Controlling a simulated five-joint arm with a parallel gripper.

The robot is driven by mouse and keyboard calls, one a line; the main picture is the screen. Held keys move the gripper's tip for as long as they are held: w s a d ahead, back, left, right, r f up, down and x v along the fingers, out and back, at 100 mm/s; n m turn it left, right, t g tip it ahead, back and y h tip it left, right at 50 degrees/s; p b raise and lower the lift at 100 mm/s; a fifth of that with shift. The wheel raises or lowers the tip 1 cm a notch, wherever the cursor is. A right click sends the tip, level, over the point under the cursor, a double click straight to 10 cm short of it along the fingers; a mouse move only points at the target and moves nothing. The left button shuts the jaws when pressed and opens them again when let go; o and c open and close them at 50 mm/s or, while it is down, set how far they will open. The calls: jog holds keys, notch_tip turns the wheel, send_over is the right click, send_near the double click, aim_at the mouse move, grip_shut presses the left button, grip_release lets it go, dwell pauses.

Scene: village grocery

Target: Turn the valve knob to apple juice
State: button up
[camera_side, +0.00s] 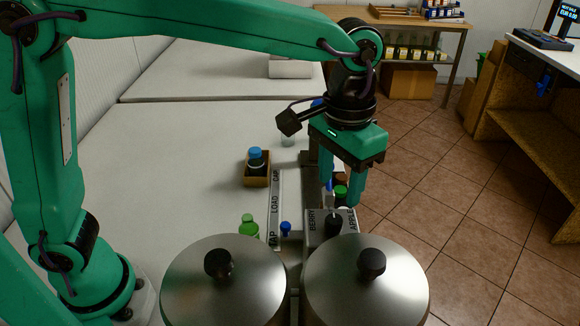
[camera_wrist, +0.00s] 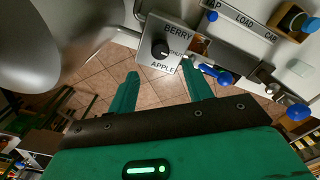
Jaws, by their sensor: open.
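The black valve knob (camera_side: 333,224) stands on a light panel (camera_side: 315,238) lettered BERRY and APPLE, just behind the two steel vessels. In the wrist view the knob (camera_wrist: 160,50) sits between BERRY above and APPLE below, with a partly hidden word to its right that appears to read SHUT. I cannot tell for sure which word its small pale mark points at. My green gripper (camera_side: 341,193) points down above and behind the panel. In the wrist view my gripper (camera_wrist: 160,72) is open and empty, its fingertips apart from the knob.
Two lidded steel vessels (camera_side: 190,290) (camera_side: 400,290) stand in front of the panel. A rail (camera_side: 276,195) lettered TAP, LOAD, CAP runs back beside it. A blue-capped bottle (camera_side: 255,158) stands in a wooden box (camera_side: 257,182). The white table (camera_side: 160,150) is clear at left.

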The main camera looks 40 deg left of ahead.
aim_at(334, 219)
jog(key=shift+f, duration=3.85)
jog(key=c, duration=1)
